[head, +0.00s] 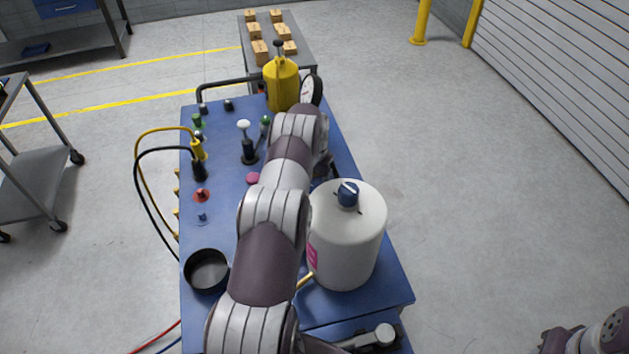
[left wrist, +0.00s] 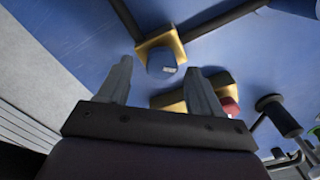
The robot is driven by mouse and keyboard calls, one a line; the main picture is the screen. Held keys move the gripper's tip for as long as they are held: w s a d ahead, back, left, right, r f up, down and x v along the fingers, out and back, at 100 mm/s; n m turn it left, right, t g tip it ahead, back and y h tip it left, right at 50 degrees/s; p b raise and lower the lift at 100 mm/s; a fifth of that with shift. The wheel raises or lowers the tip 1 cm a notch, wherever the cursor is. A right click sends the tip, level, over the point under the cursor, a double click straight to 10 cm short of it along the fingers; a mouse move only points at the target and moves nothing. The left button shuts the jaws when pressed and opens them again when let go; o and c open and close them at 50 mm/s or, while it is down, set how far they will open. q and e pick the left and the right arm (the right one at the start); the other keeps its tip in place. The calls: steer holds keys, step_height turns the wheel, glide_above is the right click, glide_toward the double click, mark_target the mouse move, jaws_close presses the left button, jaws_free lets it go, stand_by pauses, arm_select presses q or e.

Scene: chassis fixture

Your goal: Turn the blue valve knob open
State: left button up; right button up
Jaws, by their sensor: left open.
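In the left wrist view, a blue valve knob (left wrist: 162,63) with a small pale mark sits on a square brass body (left wrist: 149,44), with dark pipes running from it over a blue surface. My left gripper (left wrist: 160,70) is open. Its two fingertips appear to either side of the knob, with a visible gap on each side; I cannot tell how far the knob is from them in depth. In the head view, my left arm reaches over the blue bench (head: 229,135) and hides the gripper and this knob. My right gripper is out of view.
A yellow canister (head: 282,85) and a gauge (head: 312,90) stand at the far end. A red knob (left wrist: 230,106) on brass is near the right finger. A black cup (head: 207,270) stands front left.

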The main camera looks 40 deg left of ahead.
arm_select(q)
steer(key=shift+s+a+f, duration=0.1)
steer(key=shift+s+f, duration=0.1)
steer(key=shift+f, duration=0.45)
steer(key=shift+w, duration=0.1)
steer(key=c, duration=1.1)
steer(key=shift+o, duration=0.2)
steer(key=n+b, duration=0.1)
steer(key=b, duration=0.1)
steer(key=n+b, duration=0.2)
steer(key=shift+f, duration=0.35)
steer(key=n+b, duration=0.2)
steer(key=b, duration=0.1)
steer(key=shift+r+n, duration=0.15)
steer(key=shift+n, duration=0.15)
steer(key=shift+r+n+b, duration=0.15)
steer(key=shift+n+b, duration=0.4)
steer(key=shift+n, duration=0.35)
